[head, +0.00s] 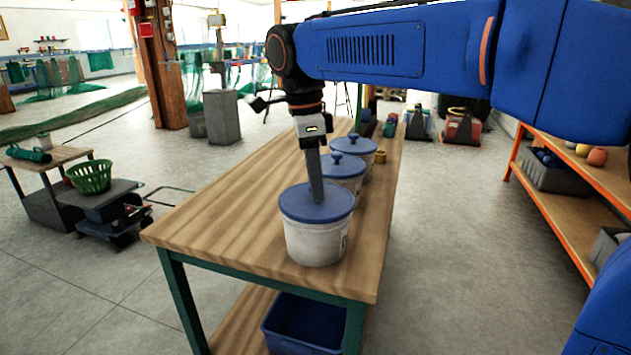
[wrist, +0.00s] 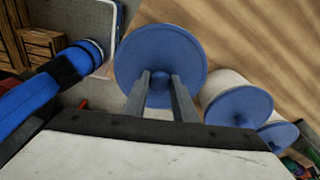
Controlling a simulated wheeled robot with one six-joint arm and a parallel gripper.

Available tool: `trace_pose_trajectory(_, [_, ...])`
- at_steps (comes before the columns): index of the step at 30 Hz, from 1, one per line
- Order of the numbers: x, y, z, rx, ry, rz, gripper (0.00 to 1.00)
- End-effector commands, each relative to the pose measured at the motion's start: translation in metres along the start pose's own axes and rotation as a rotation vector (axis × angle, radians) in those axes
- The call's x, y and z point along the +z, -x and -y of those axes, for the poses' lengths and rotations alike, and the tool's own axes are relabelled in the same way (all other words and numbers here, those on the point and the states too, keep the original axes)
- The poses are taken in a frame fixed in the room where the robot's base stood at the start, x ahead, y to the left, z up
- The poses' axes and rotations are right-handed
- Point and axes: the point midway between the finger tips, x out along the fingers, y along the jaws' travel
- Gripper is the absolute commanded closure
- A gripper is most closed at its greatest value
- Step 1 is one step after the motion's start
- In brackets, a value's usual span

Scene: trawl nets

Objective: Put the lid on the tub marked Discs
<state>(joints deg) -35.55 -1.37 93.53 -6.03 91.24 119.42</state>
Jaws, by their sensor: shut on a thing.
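A blue lid (head: 295,205) lies level over the nearest white tub (head: 312,243) on the bench and looks seated on its rim. My gripper (head: 317,198) points down at the lid's middle. In the wrist view, the fingers of my gripper (wrist: 160,82) are shut on the knob of the blue lid (wrist: 160,48). The lid hides the tub below it there. A label shows at the right side of this tub, but I cannot read it, so I cannot tell whether it says Discs.
Two more white tubs with blue knobbed lids, the middle one (head: 345,166) and the far one (head: 354,145), stand behind on the wooden bench (head: 235,195). A small yellow ring-like item (head: 380,156) is beside them. The bench's left side is clear. A blue bin (head: 300,325) sits below.

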Motion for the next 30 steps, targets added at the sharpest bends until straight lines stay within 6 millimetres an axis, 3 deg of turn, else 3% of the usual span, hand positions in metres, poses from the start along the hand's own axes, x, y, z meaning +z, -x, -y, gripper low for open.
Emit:
trace_pose_trajectory(6, [0.0000,0.0001,0.0000,0.000,0.000,0.000,0.96])
trace_pose_trajectory(7, [0.0000,0.0001,0.0000,0.000,0.000,0.000,0.70])
trace_pose_trajectory(9, [0.0000,0.0001,0.0000,0.000,0.000,0.000,0.53])
trace_pose_trajectory(15, [0.0000,0.0000,0.0000,0.000,0.000,0.000,0.53])
trace_pose_trajectory(16, [0.0000,0.0000,0.0000,0.000,0.000,0.000,0.51])
trace_pose_trajectory(18, [0.0000,0.0000,0.0000,0.000,0.000,0.000,0.34])
trace_pose_trajectory(30, [-0.0003,0.0032,0.0002,0.000,0.000,0.000,0.34])
